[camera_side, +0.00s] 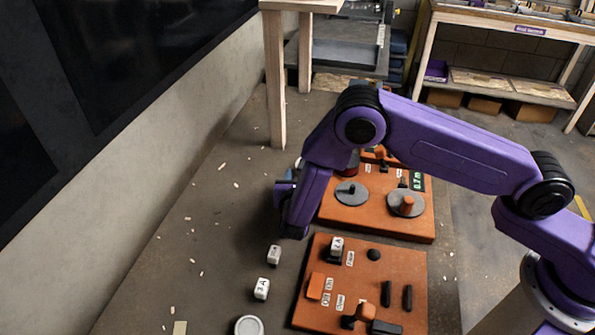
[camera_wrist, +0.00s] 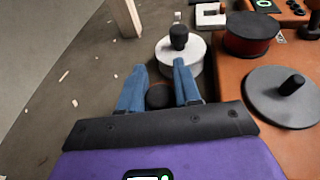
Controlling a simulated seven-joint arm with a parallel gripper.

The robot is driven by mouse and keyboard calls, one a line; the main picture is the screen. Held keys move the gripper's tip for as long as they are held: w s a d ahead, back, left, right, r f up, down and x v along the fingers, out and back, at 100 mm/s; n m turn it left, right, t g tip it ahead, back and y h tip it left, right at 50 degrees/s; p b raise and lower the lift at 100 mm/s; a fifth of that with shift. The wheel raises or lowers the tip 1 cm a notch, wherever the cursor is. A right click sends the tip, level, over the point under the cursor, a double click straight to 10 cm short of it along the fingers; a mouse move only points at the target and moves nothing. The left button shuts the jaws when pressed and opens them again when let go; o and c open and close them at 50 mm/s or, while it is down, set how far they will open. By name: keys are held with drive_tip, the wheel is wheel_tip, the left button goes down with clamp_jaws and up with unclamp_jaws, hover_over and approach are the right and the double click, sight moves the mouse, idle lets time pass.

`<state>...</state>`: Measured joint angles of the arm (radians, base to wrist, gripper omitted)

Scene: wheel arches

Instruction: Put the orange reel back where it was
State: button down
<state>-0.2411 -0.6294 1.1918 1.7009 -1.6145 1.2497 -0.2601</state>
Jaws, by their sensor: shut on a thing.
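My gripper (camera_wrist: 160,66) has its blue fingers on either side of a dark round thing (camera_wrist: 158,96) with a brownish top, and is shut on it. Its lower part is hidden, so I cannot tell if this is the orange reel. In the side view my wrist hides it. A dark red reel (camera_wrist: 250,34) with a black top sits on the orange board (camera_wrist: 222,72), right of my gripper. A white reel (camera_wrist: 180,53) with a black knob stands just beyond my fingertips. A grey disc with a black peg (camera_wrist: 284,93) is on the board, bare.
A second grey disc with an orange peg (camera_side: 407,204) is on the far board. A nearer orange board (camera_side: 330,290) carries blocks and knobs. White lettered cubes (camera_side: 262,288) and a pale round lid (camera_side: 249,326) lie left of it. A wooden table leg (camera_side: 273,80) stands behind.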

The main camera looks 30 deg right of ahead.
drive_tip(key=shift+f, duration=0.4)
idle(0.3)
drive_tip(key=c, duration=0.7)
unclamp_jaws()
drive_tip(key=v, duration=1.7)
drive_tip(key=shift+s+r, duration=0.15)
drive_tip(key=shift+s, duration=0.05)
drive_tip(key=s+d+r+m+g, duration=0.2)
drive_tip(key=d+r+m+g, duration=0.25)
drive_tip(key=d, duration=0.35)
drive_tip(key=s+d+r+m+g+y, duration=0.2)
drive_tip(key=s+d+r+m, duration=0.1)
drive_tip(key=s+d+m, duration=0.1)
drive_tip(key=s+d+r+m+g+y, duration=0.3)
drive_tip(key=s+d+m, duration=0.1)
drive_tip(key=s+d, duration=0.3)
drive_tip(key=s+d+r+m+g+y, duration=0.2)
drive_tip(key=s+d, duration=0.4)
drive_tip(key=s, duration=0.3)
drive_tip(key=shift+s+r+m+g+y, duration=0.25)
drive_tip(key=shift+r+m+y, duration=0.4)
drive_tip(key=shift+m, duration=0.5)
